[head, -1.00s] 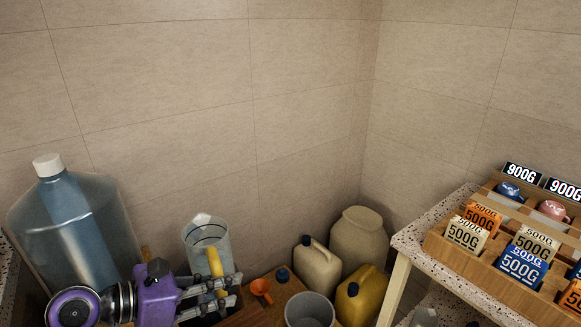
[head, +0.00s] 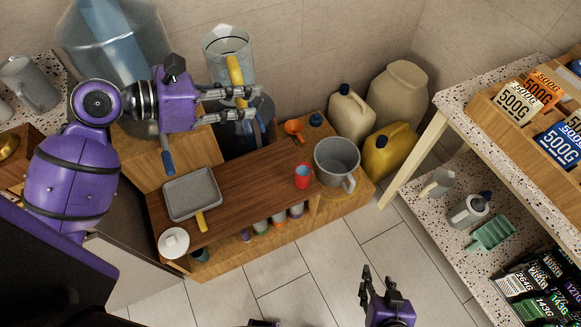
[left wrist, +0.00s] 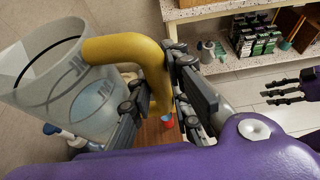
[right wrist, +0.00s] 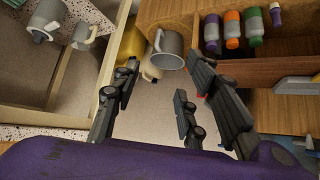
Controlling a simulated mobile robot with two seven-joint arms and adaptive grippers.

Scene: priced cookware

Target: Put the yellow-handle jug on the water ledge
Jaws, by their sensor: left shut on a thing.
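The clear jug (head: 230,48) with a yellow handle (head: 235,70) is upright near the back wall, right of a large water bottle. My left gripper (head: 234,101) is shut on the handle. The left wrist view shows the jug's clear body (left wrist: 45,85) at the left and the thick yellow handle (left wrist: 125,48) between the fingers. I cannot tell whether the jug's base touches anything. No ledge is marked as the water ledge. My right gripper (head: 375,285) is open and empty above the floor; its spread fingers show in the right wrist view (right wrist: 165,105).
The large water bottle (head: 110,40) stands behind my left arm. A wooden bench (head: 240,190) holds a grey pan (head: 192,194), a red cup (head: 303,175) and a grey pot (head: 337,160). Canisters (head: 390,150) stand by the wall. Speckled shelves (head: 455,180) are at right. The tiled floor is clear.

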